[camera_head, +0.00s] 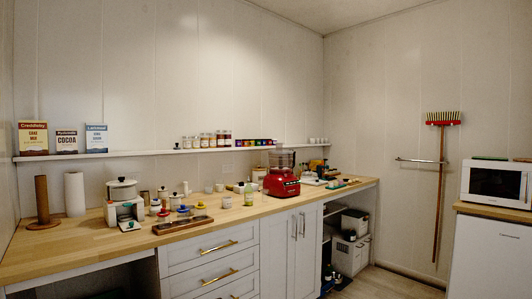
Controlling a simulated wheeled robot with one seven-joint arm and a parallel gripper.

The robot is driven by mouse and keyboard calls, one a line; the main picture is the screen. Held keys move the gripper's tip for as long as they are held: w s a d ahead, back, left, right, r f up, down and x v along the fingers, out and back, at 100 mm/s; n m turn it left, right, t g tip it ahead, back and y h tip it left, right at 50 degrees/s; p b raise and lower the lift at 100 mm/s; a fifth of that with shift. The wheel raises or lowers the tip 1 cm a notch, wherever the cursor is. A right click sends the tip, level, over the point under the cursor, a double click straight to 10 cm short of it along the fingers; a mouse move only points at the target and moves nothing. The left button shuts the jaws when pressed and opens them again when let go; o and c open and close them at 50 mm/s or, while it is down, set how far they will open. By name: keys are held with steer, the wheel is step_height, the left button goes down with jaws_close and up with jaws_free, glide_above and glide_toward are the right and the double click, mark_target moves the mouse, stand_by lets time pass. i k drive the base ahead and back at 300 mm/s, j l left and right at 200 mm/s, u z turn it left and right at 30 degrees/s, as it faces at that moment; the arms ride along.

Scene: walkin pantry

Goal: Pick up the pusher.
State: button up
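I cannot pick out the pusher with certainty; the things on the counter are small at this distance. A red food processor (282,183) with a clear bowl (284,159) stands on the wooden counter (90,247), right of the middle. Whether a pusher sits in or beside it is too small to tell. Several small jars and utensils stand near it on both sides. My gripper is not in view.
A wooden tray (183,225), a white pot (122,189) and a paper roll (75,194) stand on the counter's left part. A narrow shelf (165,152) runs above. A broom (440,190) hangs right, near a microwave (495,183). Some floor shows at lower right.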

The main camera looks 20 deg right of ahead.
mark_target(265, 192)
steer(key=i+l+u, duration=0.25)
steer(key=l, duration=0.9)
steer(key=k+l+u, duration=0.1)
steer(key=l+u, duration=0.15)
steer(key=l, duration=3.45)
steer(key=i+u, duration=0.05)
